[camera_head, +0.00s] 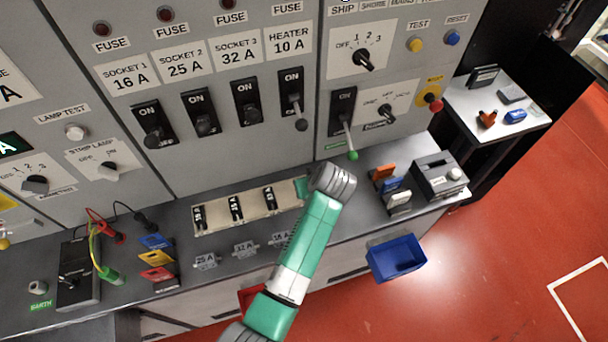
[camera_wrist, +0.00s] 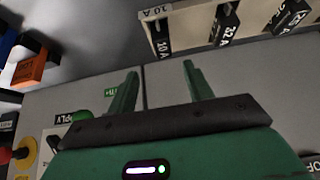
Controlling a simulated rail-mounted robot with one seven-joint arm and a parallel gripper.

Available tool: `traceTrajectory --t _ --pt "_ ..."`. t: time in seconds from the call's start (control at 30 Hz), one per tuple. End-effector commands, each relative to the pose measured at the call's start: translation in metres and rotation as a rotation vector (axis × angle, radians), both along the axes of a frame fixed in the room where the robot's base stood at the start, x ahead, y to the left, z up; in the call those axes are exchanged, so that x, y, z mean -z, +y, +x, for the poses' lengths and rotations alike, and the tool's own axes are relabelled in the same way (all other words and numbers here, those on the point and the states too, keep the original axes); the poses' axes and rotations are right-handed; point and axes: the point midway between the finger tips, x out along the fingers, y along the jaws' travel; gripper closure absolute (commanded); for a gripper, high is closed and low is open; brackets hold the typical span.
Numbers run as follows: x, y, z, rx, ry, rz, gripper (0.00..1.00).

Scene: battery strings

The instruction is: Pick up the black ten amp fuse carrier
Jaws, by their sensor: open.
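The black ten amp fuse carrier (camera_wrist: 162,36) shows in the wrist view at the near end of the cream fuse strip, marked 10 A. My gripper (camera_wrist: 160,72) is open and empty, its two green fingers apart. The carrier lies beyond the fingertips towards the top of the wrist view, apart from them. In the head view my arm hides the right end of the cream strip (camera_head: 222,220), and the ten amp carrier does not show there. Only a bit of the green gripper (camera_head: 301,187) shows beside the grey wrist joint.
Other black carriers (camera_head: 236,208) sit along the strip, including the 32 A one (camera_wrist: 226,22). Grey blocks (camera_head: 245,250) lie in front. Orange, blue and white pieces (camera_head: 384,172) and a grey box (camera_head: 438,176) stand right. A lever with a green tip (camera_head: 352,155) juts from the panel close by.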

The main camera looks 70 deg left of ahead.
Motion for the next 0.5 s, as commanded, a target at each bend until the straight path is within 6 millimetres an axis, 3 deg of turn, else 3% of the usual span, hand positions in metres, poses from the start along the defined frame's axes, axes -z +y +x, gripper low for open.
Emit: traceTrajectory --t 0.4,0.5 --pt "0.026 0.015 0.001 0.003 -0.002 0.001 0.49" --pt "0.041 0.024 -0.003 0.003 -0.001 -0.001 0.49"
